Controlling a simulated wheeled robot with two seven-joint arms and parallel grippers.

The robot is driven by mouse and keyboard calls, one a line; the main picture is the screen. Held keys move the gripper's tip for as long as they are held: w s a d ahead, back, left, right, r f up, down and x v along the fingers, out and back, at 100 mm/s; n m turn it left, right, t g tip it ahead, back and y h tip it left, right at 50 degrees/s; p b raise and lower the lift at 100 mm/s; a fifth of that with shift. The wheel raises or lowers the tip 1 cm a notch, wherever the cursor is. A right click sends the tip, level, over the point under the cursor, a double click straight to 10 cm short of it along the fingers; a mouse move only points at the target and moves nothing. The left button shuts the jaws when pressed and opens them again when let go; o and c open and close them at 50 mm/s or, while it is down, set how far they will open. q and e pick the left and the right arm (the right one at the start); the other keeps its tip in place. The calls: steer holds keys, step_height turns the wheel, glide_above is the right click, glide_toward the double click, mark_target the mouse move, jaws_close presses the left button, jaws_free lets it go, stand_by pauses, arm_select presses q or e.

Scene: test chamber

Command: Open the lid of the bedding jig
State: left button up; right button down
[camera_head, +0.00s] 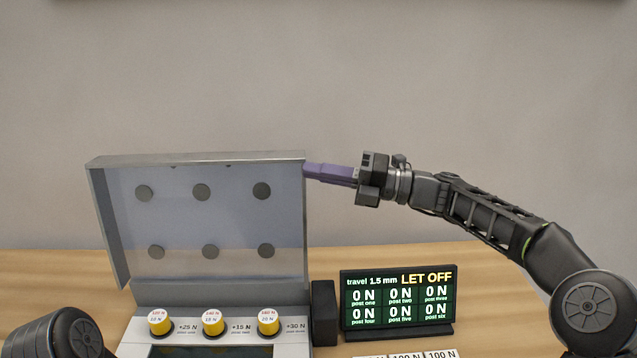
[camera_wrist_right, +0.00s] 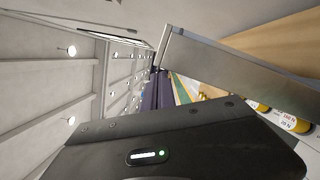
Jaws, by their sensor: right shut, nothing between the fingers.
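The bedding jig's lid (camera_head: 180,220) stands raised, close to upright, in the head view. It is a clear panel in a grey frame with several round grey pads. The jig's body (camera_head: 290,325) is below it, with several yellow posts (camera_head: 213,324) with white caps along its top. My right gripper (camera_head: 308,170), with purple fingers, is shut and empty at the lid's upper right corner; I cannot tell whether it touches. In the right wrist view the lid's frame (camera_wrist_right: 215,65) runs close beside the purple fingers (camera_wrist_right: 158,90). My left gripper is out of view; part of my left arm shows at lower left.
A dark display (camera_head: 397,301) right of the jig reads "LET OFF", travel 1.5 mm, with 0 N for every post. A dark block (camera_head: 324,313) stands between jig and display. White labels (camera_head: 405,355) reading 100 N lie in front. The wooden table (camera_head: 40,275) is clear at left.

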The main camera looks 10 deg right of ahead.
steer(key=shift+w, duration=0.1)
stand_by(0.4)
steer(key=b+v, duration=0.2)
steer(key=v, duration=0.5)
steer(key=shift+d, duration=0.4)
steer(key=shift+s+f, duration=0.1)
steer(key=shift+s, duration=0.1)
